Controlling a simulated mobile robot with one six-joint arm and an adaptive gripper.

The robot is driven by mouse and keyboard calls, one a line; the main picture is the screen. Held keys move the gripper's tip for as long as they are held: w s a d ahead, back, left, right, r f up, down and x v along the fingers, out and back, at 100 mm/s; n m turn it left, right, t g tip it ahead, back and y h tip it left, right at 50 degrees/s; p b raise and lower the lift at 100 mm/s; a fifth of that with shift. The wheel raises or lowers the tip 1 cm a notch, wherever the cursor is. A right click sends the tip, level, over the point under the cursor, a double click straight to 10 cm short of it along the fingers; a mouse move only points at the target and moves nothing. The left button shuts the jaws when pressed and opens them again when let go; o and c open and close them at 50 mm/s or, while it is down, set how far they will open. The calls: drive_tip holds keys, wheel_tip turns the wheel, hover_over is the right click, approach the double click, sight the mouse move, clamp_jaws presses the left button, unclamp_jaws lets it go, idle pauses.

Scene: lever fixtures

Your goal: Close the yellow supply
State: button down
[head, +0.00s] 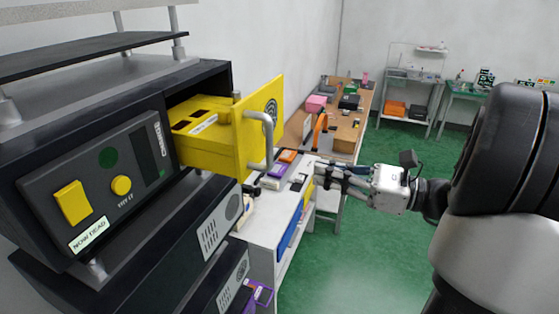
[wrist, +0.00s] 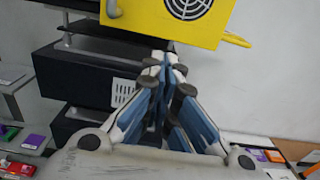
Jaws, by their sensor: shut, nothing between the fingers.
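The yellow supply (head: 210,138) is a box-shaped unit pulled out of its slot in the black rack at the left. Its front plate (head: 265,105) carries a round fan grille and a grey handle (head: 262,140). In the wrist view the yellow front (wrist: 165,22) fills the top, with the grille at its upper right. My gripper (head: 318,172) is shut and empty, to the right of the supply and lower in the picture, apart from it in the head view. In the wrist view the closed fingers (wrist: 166,70) point toward the lower part of the yellow front; whether they touch cannot be told.
The black rack housing (head: 110,165) has a yellow rocker switch (head: 73,202) and knob. Black units (wrist: 95,75) sit below. A white bench (head: 268,225) with small coloured items stands beneath. A wooden table (head: 345,140) stands behind. Green floor (head: 385,255) is open at the right.

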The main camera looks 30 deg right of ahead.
drive_tip(key=p+x, duration=0.1)
drive_tip(key=x, duration=0.9)
drive_tip(key=shift+a, duration=0.1)
drive_tip(key=x, duration=1.3)
drive_tip(key=shift+r, duration=0.1)
